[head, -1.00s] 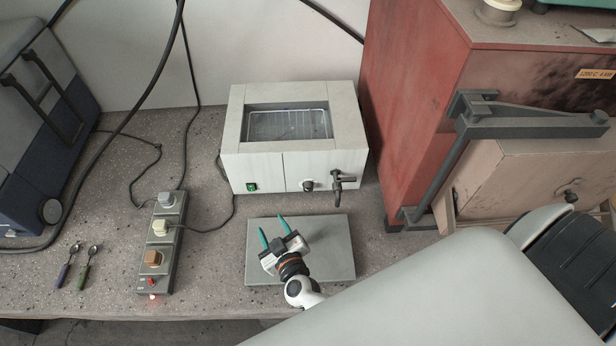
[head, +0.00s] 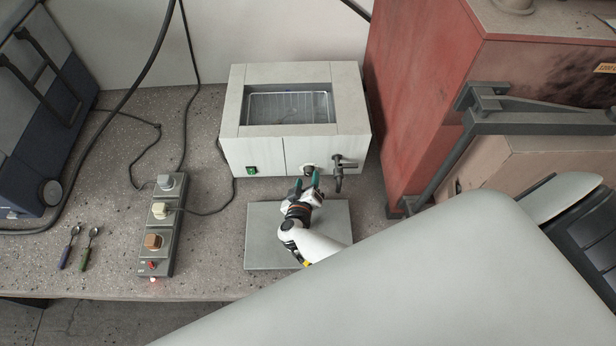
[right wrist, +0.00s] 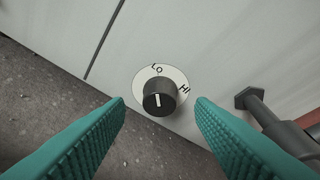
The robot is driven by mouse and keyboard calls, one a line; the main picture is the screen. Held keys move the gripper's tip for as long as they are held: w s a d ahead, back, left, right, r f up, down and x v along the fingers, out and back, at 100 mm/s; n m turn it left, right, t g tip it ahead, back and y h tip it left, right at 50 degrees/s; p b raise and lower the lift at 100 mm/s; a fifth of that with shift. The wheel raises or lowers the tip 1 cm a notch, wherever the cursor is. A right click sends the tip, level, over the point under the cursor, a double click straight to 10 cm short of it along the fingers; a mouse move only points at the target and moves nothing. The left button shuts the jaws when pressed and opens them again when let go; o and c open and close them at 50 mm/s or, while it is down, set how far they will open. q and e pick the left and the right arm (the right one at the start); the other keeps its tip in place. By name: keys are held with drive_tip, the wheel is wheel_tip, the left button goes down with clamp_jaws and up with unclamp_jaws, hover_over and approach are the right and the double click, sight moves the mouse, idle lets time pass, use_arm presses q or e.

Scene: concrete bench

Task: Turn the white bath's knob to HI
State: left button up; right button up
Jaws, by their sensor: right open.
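The white bath (head: 262,150) stands at the back middle of the bench, with its front facing me. Its black knob (right wrist: 158,97) sits on a round white dial (right wrist: 144,76) marked LO and HI. The knob's white line points roughly toward LO, not at HI. In the head view the knob (head: 309,168) is partly hidden by my right gripper (head: 307,181). That gripper's teal fingers are open in front of the knob. In the right wrist view they stand either side of it, apart from it. My left gripper is not in view.
A dark tap (head: 341,168) sticks out just right of the knob. A grey plate (head: 262,235) lies below my right arm. A power strip (head: 160,240) with cables and two spoons (head: 78,248) lie left. A red furnace (head: 420,100) stands right.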

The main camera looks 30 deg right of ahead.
sight(309, 172)
drive_tip(key=shift+x, duration=1.2)
drive_tip(key=c, duration=1)
drive_tip(key=shift+o, duration=0.2)
drive_tip(key=shift+r+m+y+p, duration=0.15)
drive_tip(key=shift+m+y+p, duration=0.15)
drive_tip(key=shift+m+p, duration=0.25)
drive_tip(key=shift+s+m+y+p, duration=0.1)
drive_tip(key=shift+m+y+p, duration=0.25)
drive_tip(key=shift+m, duration=0.1)
drive_tip(key=shift+d+m+y, duration=0.1)
drive_tip(key=shift+m+y, duration=0.35)
drive_tip(key=shift+m, duration=0.25)
drive_tip(key=shift+m+t+y, duration=0.4)
drive_tip(key=shift+m+t, duration=0.1)
drive_tip(key=shift+m, duration=0.2)
